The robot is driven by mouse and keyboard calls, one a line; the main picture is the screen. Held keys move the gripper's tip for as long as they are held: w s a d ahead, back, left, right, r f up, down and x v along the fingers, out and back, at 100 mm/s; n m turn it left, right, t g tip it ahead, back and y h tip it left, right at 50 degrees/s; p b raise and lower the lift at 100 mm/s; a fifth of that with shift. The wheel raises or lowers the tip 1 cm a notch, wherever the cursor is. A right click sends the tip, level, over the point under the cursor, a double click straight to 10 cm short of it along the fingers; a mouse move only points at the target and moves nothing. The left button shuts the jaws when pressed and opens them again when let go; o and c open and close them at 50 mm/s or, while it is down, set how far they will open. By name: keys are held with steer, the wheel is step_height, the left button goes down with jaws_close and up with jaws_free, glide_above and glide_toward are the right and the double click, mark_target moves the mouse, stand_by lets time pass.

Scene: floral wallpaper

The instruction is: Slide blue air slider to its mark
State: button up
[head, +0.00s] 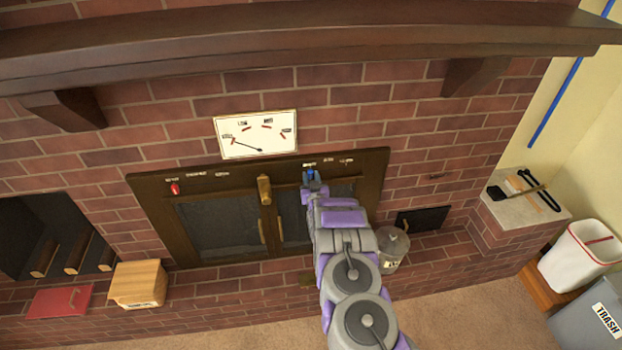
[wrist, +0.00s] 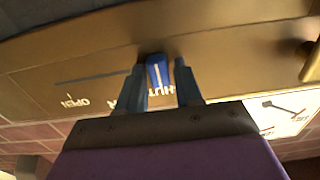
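The blue air slider (head: 311,173) sits on the top bar of the brown metal fireplace door frame (head: 225,178), near its right part. My gripper (head: 313,186) reaches up to it from below and partly hides it. In the wrist view the blue slider (wrist: 158,72), with a pale line down its face, stands between the two fingertips of my gripper (wrist: 160,70). The fingers are apart, one on each side, with a narrow gap to the slider. Upside-down lettering shows on the bar, with OPEN at left and SHUT (wrist: 160,91) by the slider, partly covered by my gripper.
A red slider (head: 174,188) is at the bar's left end, and a brass knob (head: 264,189) stands out at its middle. A dial gauge (head: 256,135) hangs above. The wooden mantel (head: 300,40) overhangs the wall. A grey metal canister (head: 393,248) stands right of my arm.

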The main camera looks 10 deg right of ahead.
mark_target(347, 168)
jaws_close()
stand_by(0.3)
steer(key=d+p, duration=0.1)
steer(key=d, duration=1.3)
steer(key=shift+d+r, duration=0.1)
steer(key=shift+d, duration=0.2)
steer(key=shift+a, duration=0.15)
steer(key=shift+c, duration=0.4)
jaws_free()
steer(key=o, duration=0.4)
steer(key=shift+d, duration=0.35)
steer(key=shift+a, duration=0.15)
